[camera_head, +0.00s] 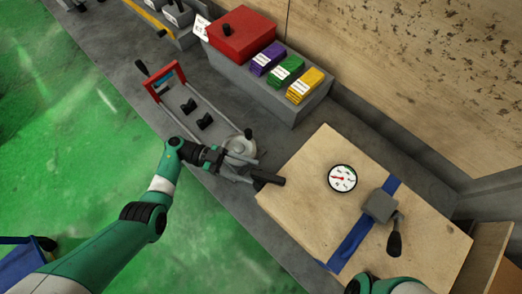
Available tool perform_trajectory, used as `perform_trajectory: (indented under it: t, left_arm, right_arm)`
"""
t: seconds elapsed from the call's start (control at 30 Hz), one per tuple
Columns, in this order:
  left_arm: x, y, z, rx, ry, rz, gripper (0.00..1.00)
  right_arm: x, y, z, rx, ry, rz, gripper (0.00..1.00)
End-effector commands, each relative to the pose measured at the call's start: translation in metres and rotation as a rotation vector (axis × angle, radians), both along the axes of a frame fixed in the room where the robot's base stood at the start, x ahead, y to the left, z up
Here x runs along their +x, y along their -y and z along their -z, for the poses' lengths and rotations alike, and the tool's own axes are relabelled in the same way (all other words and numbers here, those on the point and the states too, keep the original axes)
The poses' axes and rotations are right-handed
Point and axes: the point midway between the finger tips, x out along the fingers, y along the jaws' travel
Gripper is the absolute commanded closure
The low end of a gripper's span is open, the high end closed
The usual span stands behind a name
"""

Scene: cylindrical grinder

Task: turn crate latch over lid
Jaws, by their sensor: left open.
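The crate's wooden lid (305,200) lies at the lower right. A blue strap (350,243) crosses it, with a grey block (380,205) and a black lever (394,236) on the strap. A short dark bar (269,179) juts over the lid's left edge; it could be the crate latch, but I cannot tell for sure. My left gripper (243,168) is open just left of this bar, close to it. Whether they touch is unclear. My right arm shows only as a green link at the bottom edge; its gripper is out of view.
A round dial gauge (342,178) lies on the lid. A red-handled frame (166,80) and a pale round part (237,147) are beside my left gripper. A grey block (290,105) behind carries a red box (241,36) and coloured packs (285,71). A wooden wall stands behind.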

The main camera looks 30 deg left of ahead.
Motion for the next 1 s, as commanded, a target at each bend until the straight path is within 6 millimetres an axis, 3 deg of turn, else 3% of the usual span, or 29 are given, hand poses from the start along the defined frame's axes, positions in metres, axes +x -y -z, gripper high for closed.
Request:
perform_trajectory:
  t: [0.1,0.3,0.6,0.87,0.93,1.0]
  left_arm:
    - [-0.006,-0.029,0.002,0.000,0.001,-0.005,0.43]
    - [-0.014,-0.059,0.001,0.000,0.001,-0.002,0.43]
    - [-0.016,-0.063,0.000,0.000,0.000,0.001,0.43]
    - [-0.015,-0.062,-0.001,0.001,0.006,0.001,0.88]
    - [-0.005,-0.059,-0.010,0.016,0.049,-0.002,1.00]
    - [0.019,-0.049,-0.033,0.041,0.155,-0.012,1.00]
  right_arm:
    - [0.000,0.000,0.008,0.000,0.000,0.000,1.00]
    - [0.000,0.000,0.014,0.000,0.000,0.000,1.00]
    - [0.000,0.000,0.013,0.000,0.000,0.000,1.00]
    - [0.000,0.000,0.013,0.000,0.000,0.000,1.00]
    - [0.000,0.000,0.013,0.000,0.000,0.000,1.00]
    - [0.000,0.000,0.013,0.000,0.000,0.000,1.00]
